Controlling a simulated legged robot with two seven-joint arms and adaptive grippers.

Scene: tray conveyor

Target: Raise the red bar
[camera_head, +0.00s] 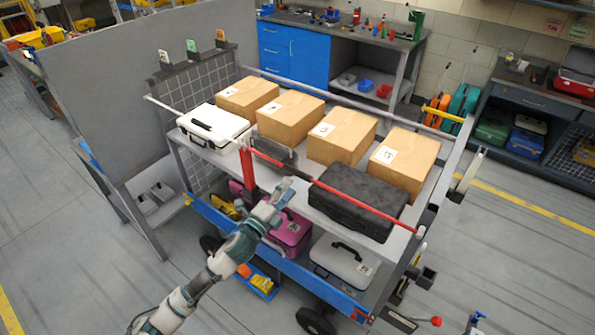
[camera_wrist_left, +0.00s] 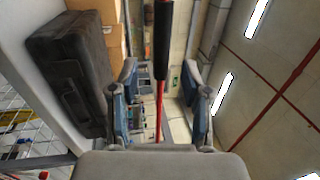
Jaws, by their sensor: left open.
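The red bar (camera_head: 365,205) runs along the front of the cart's upper shelf. It starts at a red upright post (camera_head: 249,168) on the left and slopes across to the right in the picture. In the left wrist view the bar (camera_wrist_left: 159,105) shows as a thin red rod with a thick black section (camera_wrist_left: 163,45). My left gripper (camera_head: 287,190) is in front of the bar, near its left half. In the wrist view its two fingers (camera_wrist_left: 163,98) are spread apart, with the bar seen between them and not gripped. My right gripper is not in view.
The upper shelf holds several cardboard boxes (camera_head: 341,135), a white case (camera_head: 213,126) and a black case (camera_head: 358,202) close behind the bar. The lower shelf holds a pink case (camera_head: 289,235) and a white case (camera_head: 343,262). Floor in front is clear.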

